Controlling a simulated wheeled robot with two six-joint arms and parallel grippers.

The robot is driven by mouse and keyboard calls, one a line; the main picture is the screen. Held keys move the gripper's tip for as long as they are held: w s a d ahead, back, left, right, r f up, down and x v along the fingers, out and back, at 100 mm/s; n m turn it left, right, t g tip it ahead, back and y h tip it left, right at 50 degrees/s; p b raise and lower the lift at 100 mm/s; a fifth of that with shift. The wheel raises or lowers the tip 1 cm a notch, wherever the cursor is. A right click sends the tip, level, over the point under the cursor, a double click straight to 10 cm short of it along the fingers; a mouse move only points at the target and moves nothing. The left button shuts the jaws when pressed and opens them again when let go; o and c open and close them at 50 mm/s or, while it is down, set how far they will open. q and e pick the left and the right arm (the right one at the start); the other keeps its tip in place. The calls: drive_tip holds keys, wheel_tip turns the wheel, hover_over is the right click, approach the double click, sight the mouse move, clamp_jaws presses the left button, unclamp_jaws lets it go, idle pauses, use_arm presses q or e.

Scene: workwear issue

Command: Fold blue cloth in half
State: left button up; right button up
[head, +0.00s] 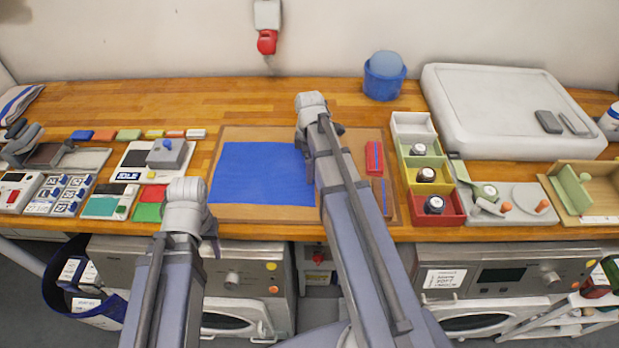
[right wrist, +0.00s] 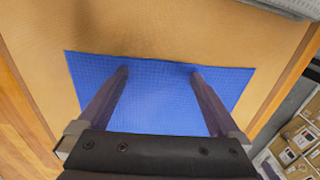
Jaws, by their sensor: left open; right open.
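The blue cloth (head: 258,174) lies flat on a brown board (head: 240,134) at the middle of the bench. Its right edge is partly hidden behind my right arm. It also shows in the right wrist view (right wrist: 160,100). There my right gripper (right wrist: 158,72) is open, its two fingers apart over the cloth near one long edge, with nothing between them. I cannot tell whether the tips touch the cloth. In the head view my right gripper is mostly hidden by its own arm. My left gripper (head: 209,238) is open near the bench's front edge, left of the cloth, mostly hidden by its wrist.
A red box (head: 375,158) lies on the board's right side. A blue bucket (head: 384,82) and a white slab (head: 510,110) stand behind. Labelled devices (head: 62,193) crowd the left.

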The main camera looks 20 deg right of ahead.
drive_tip(key=shift+s, duration=0.1)
drive_tip(key=shift+c, duration=0.7)
drive_tip(key=c, duration=1.4)
drive_tip(key=shift+w+a+r+p, duration=0.25)
drive_tip(key=shift+r+p, duration=0.15)
drive_tip(key=shift+p, duration=0.15)
clamp_jaws()
drive_tip(key=w+a+r+p, duration=0.6)
drive_tip(key=a+r+p, duration=0.4)
drive_tip(key=a, duration=0.1)
drive_tip(key=w+a+f+b, duration=0.1)
drive_tip(key=a+f+b, duration=0.2)
drive_tip(key=w+a+f+b, duration=0.2)
drive_tip(key=a+f+b, duration=0.1)
drive_tip(key=a, duration=0.1)
drive_tip(key=w+a+f+b, duration=0.1)
drive_tip(key=a+f+b, duration=0.2)
drive_tip(key=shift+w+a, duration=0.2)
drive_tip(key=shift+w+a+f+b, duration=0.2)
drive_tip(key=shift+a+f+b, duration=0.25)
drive_tip(key=shift+a, duration=0.1)
